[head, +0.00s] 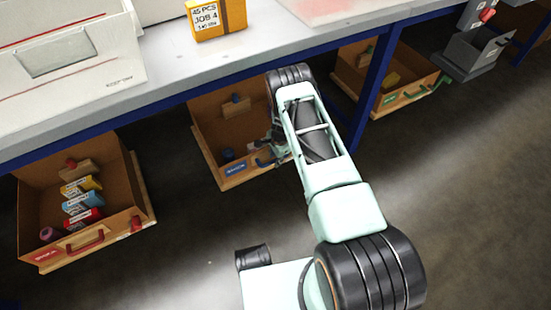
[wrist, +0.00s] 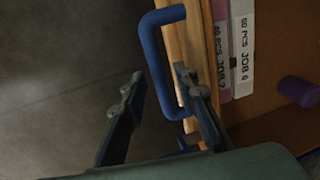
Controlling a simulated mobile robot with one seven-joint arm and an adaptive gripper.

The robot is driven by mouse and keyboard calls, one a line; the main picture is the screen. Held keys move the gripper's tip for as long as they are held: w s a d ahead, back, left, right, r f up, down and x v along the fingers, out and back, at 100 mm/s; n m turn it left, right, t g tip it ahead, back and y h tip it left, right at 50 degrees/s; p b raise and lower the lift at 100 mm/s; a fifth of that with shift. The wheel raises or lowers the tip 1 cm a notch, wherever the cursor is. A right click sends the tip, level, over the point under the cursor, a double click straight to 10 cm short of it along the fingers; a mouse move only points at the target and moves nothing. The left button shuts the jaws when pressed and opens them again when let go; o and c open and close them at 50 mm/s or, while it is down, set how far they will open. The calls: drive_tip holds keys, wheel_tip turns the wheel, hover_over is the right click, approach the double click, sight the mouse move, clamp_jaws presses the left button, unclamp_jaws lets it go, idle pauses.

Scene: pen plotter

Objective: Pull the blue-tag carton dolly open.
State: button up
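The blue-tag carton dolly (head: 207,122) is under the bench in the middle of the head view. It is a brown carton on a wooden base, with a blue tag (head: 236,169) on its front. Its blue handle (wrist: 154,55) shows clearly in the wrist view. My gripper (head: 270,150) is at the dolly's front right in the head view, partly hidden by my arm. In the wrist view my gripper (wrist: 157,84) is open, with one finger on each side of the handle bar. A gap shows between the left finger and the bar.
A green-tag dolly (head: 405,95) is at right. The bench (head: 180,75) runs above, with a blue leg (head: 377,80) right of my arm. The floor in front is clear.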

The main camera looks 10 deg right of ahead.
clamp_jaws()
drive_tip(key=shift+s, duration=0.1)
